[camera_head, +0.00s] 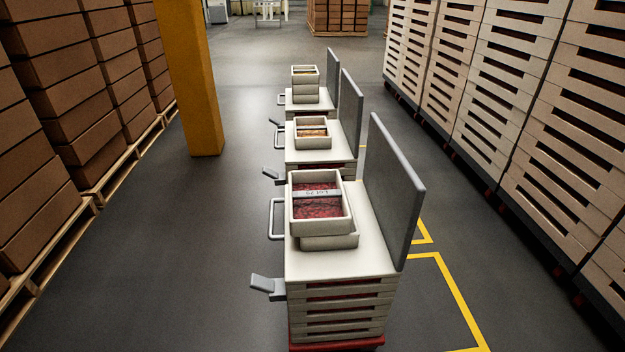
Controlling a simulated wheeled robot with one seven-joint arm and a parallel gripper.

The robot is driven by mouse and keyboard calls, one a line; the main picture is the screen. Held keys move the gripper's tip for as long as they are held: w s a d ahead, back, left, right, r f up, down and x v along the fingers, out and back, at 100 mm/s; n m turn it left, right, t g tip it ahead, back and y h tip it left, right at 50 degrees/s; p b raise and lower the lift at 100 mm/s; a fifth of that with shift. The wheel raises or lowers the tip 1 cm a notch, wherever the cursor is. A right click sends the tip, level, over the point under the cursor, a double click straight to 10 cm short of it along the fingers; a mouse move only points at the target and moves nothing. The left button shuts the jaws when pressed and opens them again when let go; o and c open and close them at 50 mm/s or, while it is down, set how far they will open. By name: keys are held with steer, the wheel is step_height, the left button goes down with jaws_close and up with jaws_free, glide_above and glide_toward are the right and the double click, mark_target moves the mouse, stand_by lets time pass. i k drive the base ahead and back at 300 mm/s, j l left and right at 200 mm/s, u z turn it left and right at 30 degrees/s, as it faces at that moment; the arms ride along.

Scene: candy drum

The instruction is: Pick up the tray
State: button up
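Three white stations stand in a row down the aisle, each with small trays on top. The nearest tray (320,227) is cream with red contents and a pale label strip across it. It rests on top of another cream tray (345,241), slightly askew. The middle station holds a tray (312,143) with orange-brown contents. The far station holds a small stack of trays (305,96); its contents are not clear. My gripper is not visible in the head view.
The nearest station top (370,263) sits on stacked slatted trays over a red base. Grey upright panels (393,190) line the right sides. A yellow pillar (190,80) and boxes on pallets stand left; tall tray stacks (570,140) stand right. Floor on both sides is clear.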

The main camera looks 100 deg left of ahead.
mark_target(318, 205)
steer(key=u, duration=2.55)
steer(key=i+j+z, duration=0.1)
steer(key=z, duration=0.3)
steer(key=j+z, duration=0.3)
steer(key=z, duration=0.15)
steer(key=i+j+z, duration=0.1)
steer(key=j+z, duration=0.2)
steer(key=j, duration=0.8)
steer(key=j+z, duration=0.25)
steer(key=j, duration=0.8)
steer(key=k+j, duration=0.1)
steer(key=j, duration=1.95)
steer(key=i+z, duration=0.05)
